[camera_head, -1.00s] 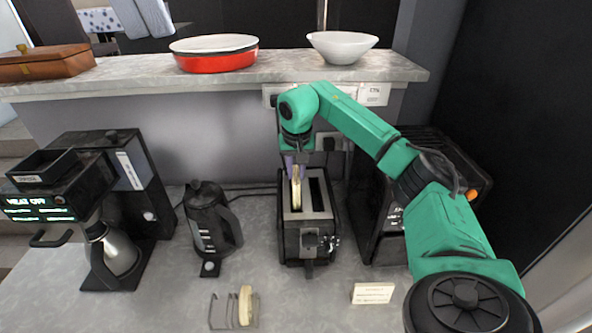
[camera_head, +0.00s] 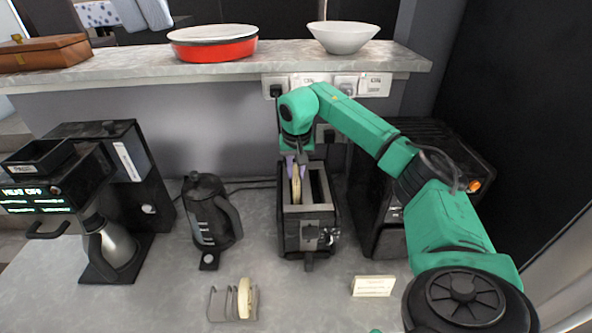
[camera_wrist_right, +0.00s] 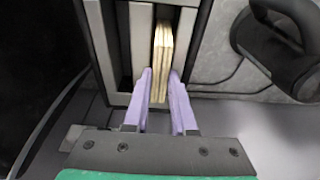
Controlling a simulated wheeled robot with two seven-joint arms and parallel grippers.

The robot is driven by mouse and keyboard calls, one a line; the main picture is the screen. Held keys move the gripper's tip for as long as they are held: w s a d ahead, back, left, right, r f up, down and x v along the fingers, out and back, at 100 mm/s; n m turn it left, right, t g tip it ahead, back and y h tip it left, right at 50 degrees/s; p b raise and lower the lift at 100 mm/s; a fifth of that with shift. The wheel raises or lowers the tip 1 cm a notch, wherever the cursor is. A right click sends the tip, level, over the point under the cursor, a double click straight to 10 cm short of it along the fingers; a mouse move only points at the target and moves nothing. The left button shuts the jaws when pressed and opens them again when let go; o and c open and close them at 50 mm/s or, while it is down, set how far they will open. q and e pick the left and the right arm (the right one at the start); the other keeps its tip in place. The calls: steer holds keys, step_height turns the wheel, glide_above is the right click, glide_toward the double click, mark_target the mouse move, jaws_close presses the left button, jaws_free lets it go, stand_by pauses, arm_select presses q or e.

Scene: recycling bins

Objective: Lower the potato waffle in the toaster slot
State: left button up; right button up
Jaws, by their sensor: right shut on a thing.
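The toaster (camera_head: 308,238) is black and metal with two long slots and stands on the counter. The potato waffle (camera_head: 296,186) is pale yellow, upright on edge, in line with the left slot and partly inside it. My right gripper (camera_head: 296,158) is above the toaster's far end, shut on the waffle's far edge. In the right wrist view, the purple fingers (camera_wrist_right: 157,98) press on both sides of the waffle (camera_wrist_right: 162,48), beside the slots of the toaster (camera_wrist_right: 140,45). How deep its lower edge sits is hidden. My left gripper is not in view.
A wire rack (camera_head: 222,305) with another pale slice (camera_head: 245,298) stands in front. A kettle (camera_head: 210,220) and coffee machine (camera_head: 120,200) stand left. A black appliance (camera_head: 440,160) stands close right, behind my right arm. A small sign (camera_head: 373,286) lies front right.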

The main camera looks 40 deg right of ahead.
steer(key=o, duration=0.9)
steer(key=p+v, duration=0.3)
steer(key=shift+w+d, duration=0.2)
steer(key=shift+w, duration=0.05)
steer(key=shift+r, duration=0.2)
steer(key=shift+w+d+v, duration=0.1)
steer(key=shift+w+v, duration=0.05)
steer(key=shift+v, duration=0.6)
steer(key=shift+w+d+v, duration=0.1)
steer(key=shift+v, duration=0.65)
steer(key=shift+w+d+v, duration=0.1)
steer(key=shift+w+v, duration=0.05)
steer(key=shift+v, duration=0.65)
steer(key=shift+r, duration=0.1)
